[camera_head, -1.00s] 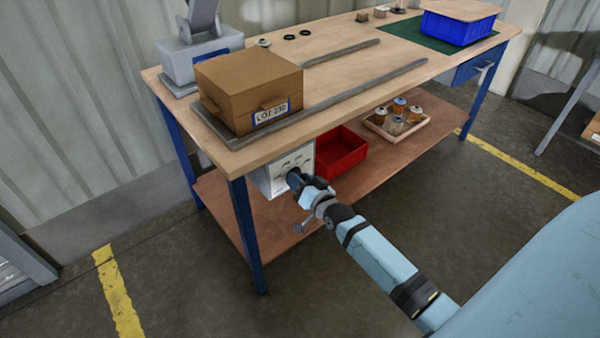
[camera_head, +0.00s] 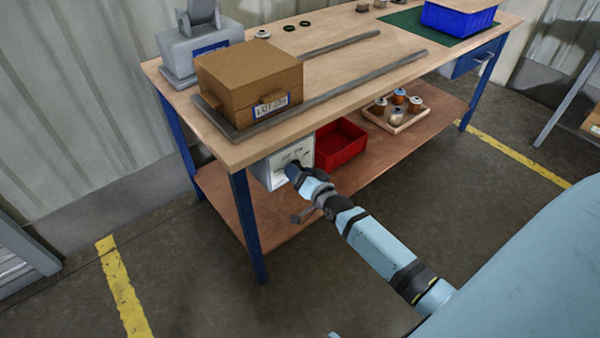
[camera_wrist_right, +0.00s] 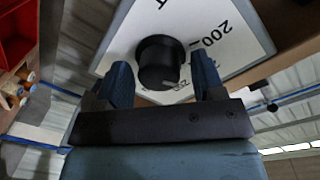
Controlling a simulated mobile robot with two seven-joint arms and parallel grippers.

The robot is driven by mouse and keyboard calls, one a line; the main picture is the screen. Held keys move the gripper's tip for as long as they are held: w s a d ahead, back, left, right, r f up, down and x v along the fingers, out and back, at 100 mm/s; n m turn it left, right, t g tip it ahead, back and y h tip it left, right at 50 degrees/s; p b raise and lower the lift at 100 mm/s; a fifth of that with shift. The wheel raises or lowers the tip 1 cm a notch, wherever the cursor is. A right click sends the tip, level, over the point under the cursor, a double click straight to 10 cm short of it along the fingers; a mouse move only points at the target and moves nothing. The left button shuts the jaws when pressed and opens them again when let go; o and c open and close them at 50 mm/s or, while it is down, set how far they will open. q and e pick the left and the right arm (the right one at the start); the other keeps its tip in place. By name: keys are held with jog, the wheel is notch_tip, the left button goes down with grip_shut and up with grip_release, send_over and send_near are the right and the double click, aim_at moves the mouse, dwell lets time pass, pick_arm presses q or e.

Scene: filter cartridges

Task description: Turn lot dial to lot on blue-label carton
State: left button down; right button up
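A brown carton (camera_head: 245,85) with a blue-edged lot label (camera_head: 271,104) sits on the bench's near left corner. The label reads LOT, but its number is too blurred now. The lot dial box (camera_head: 275,172) hangs under the bench top, its white face towards me. In the right wrist view the black dial knob (camera_wrist_right: 160,62) stands on the white plate, with 200 printed to its right and a pale mark at its lower edge. My right gripper (camera_wrist_right: 162,75) has one blue finger on each side of the knob, with narrow gaps showing. It also shows in the head view (camera_head: 293,172). My left gripper is out of view.
A red bin (camera_head: 340,145) and a wooden tray (camera_head: 400,126) of cartridges stand on the lower shelf. Grey rails (camera_head: 350,90) run along the bench top. A blue crate (camera_head: 458,20) sits at the far right. A blue bench leg (camera_head: 248,230) stands left of my right arm.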

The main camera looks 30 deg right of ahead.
jog(key=s+p, duration=0.2)
jog(key=s, duration=1.1)
jog(key=shift+s+d+r, duration=0.25)
jog(key=shift+s+r, duration=0.05)
jog(key=shift+s, duration=0.1)
